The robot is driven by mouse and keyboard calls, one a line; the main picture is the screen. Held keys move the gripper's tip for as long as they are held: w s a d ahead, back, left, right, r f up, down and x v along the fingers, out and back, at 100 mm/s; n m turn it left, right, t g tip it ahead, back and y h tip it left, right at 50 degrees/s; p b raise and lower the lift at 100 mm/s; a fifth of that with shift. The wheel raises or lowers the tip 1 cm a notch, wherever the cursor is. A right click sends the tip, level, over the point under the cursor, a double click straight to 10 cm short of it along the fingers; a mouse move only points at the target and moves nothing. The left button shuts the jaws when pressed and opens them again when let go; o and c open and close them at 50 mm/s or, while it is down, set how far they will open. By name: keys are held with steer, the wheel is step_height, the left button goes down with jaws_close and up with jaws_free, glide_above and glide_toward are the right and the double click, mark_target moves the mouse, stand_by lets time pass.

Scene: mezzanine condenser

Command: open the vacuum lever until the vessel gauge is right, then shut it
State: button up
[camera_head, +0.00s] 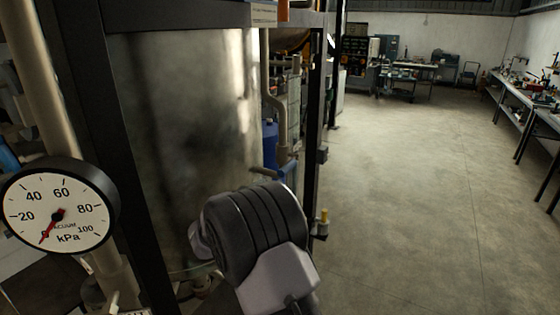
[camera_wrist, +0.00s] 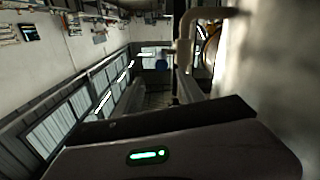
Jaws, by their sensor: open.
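The round white vacuum gauge (camera_head: 58,212), marked in kPa, faces me at the left of the head view. Its red needle points down and left, below the 20 mark, near the low end of the scale. The large metal vessel (camera_head: 185,130) stands behind a dark frame. A small blue bar (camera_head: 287,170) shows beside a pale pipe; I cannot tell whether it is the vacuum lever. In the wrist view, my gripper (camera_wrist: 165,140) shows as a dark body with a green light. It is open, with nothing seen in it; its fingertips are not clearly visible.
Dark frame posts (camera_head: 315,120) and pale pipes (camera_head: 278,110) stand close to the right of the vessel. A blue container (camera_head: 270,135) sits behind them. The concrete floor (camera_head: 430,200) to the right is clear. Workbenches (camera_head: 525,100) line the far right wall.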

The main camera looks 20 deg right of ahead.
mark_target(288, 167)
steer(key=x, duration=1.3)
steer(key=shift+w+d, duration=0.1)
steer(key=shift+w, duration=0.1)
jaws_close()
steer(key=shift+f, duration=0.15)
stand_by(0.5)
